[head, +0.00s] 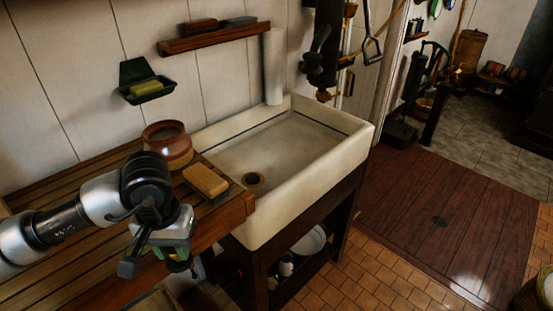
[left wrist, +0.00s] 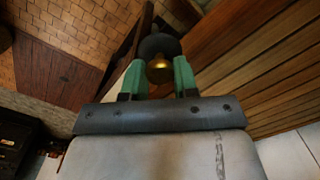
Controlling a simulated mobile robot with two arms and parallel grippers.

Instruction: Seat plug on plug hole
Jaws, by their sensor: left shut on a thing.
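The plug (left wrist: 158,47) is dark and round with a brass part, seen between the green fingers in the left wrist view. My left gripper (left wrist: 158,78) is shut on it by the brass part. In the head view my left gripper (head: 180,262) is in front of the wooden counter's front edge, left of and outside the sink. I cannot make out the plug clearly there. The plug hole (head: 253,180) is a dark opening with a brass-coloured ring in the sink floor, near its left end. It is uncovered. My right gripper is not in view.
The cream sink (head: 310,193) has raised walls and an empty basin. On the slatted counter (head: 85,195) beside it are a brown pot (head: 168,143) and a tan block (head: 206,180). A green soap dish (head: 140,82) and a wooden shelf (head: 213,39) are on the wall.

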